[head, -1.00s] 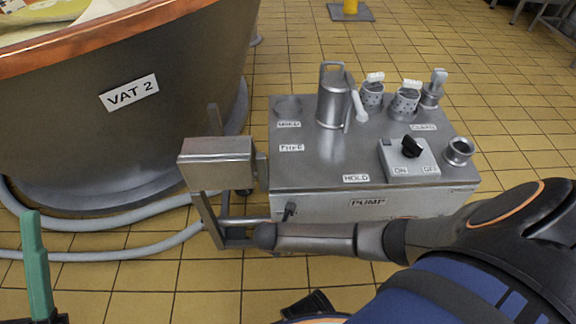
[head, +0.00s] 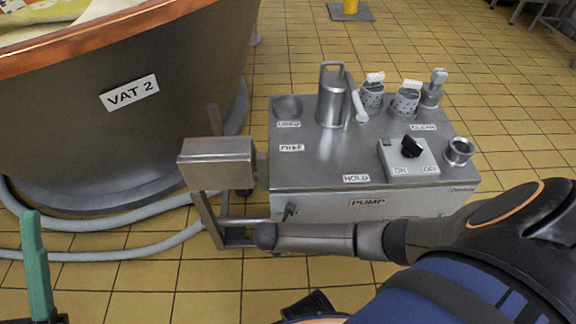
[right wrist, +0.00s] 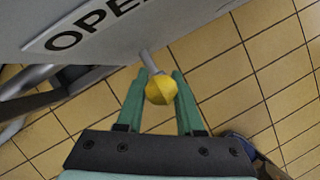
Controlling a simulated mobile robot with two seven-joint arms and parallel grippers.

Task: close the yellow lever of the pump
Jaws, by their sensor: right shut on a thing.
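In the right wrist view, a yellow ball knob (right wrist: 161,88) sits on the end of a short grey lever rod (right wrist: 148,62). My right gripper (right wrist: 160,92) has its two green fingers on either side of the knob and is shut on it. The rod goes up to the grey pump body (right wrist: 130,30), which carries a label starting "OPE". In the head view the steel pump (head: 330,205) stands on the floor; my right arm covers its lower front, and the knob and right gripper are hidden. A green finger of my left gripper (head: 36,265) shows at the lower left; its other finger is not clear.
Vat 2 (head: 60,130) with its copper rim stands left of the pump. A steel box (head: 218,160) is mounted at the pump's left end. Grey hoses (head: 120,220) lie on the tiles. A jug (head: 332,105) and fittings stand on the pump top.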

